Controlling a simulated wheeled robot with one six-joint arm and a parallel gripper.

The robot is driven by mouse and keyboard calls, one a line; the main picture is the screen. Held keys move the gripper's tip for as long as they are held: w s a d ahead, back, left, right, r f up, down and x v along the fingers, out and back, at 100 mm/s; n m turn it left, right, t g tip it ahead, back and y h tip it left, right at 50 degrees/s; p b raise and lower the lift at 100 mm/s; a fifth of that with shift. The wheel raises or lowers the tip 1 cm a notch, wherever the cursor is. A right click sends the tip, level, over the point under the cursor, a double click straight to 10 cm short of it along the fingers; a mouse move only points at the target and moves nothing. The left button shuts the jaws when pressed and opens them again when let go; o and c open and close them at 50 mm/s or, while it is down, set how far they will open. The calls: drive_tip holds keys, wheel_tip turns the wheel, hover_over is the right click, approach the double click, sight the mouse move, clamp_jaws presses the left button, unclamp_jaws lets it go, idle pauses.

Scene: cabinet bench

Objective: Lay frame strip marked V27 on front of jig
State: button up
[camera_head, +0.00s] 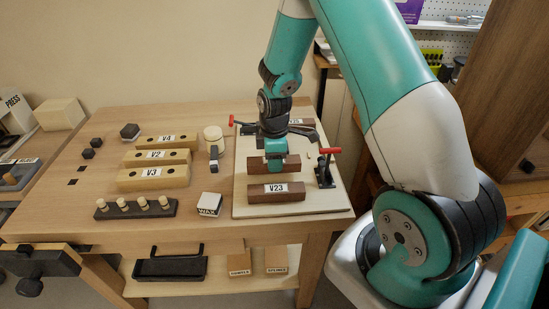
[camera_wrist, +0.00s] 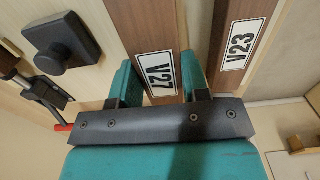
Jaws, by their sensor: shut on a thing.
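The brown wooden frame strip marked V27 (camera_wrist: 157,78) is between the two teal fingers of my gripper (camera_wrist: 158,62) in the wrist view. In the head view my gripper (camera_head: 276,166) is shut on this strip (camera_head: 291,161), over the middle of the pale jig board (camera_head: 241,190). I cannot tell whether the strip touches the board. Another brown strip, marked V23 (camera_head: 277,190), lies parallel to it near the board's front edge. V23 also shows in the wrist view (camera_wrist: 238,45), beside the right finger. A third strip (camera_head: 296,122) is at the back, its label partly hidden.
Red-handled black clamps (camera_head: 325,172) stand on the jig's right and back left. Left of the jig are a wax block (camera_head: 209,204), a white-topped jar (camera_head: 213,134), yellow blocks V4, V2 and V3 (camera_head: 152,178), and a dark peg rack (camera_head: 136,210).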

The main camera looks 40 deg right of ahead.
drive_tip(key=shift+f+b, duration=0.7)
drive_tip(key=shift+f, duration=0.65)
idle(1.1)
drive_tip(key=o, duration=1.2)
drive_tip(key=shift+r+p, duration=2.9)
drive_tip(key=shift+r, duration=0.7)
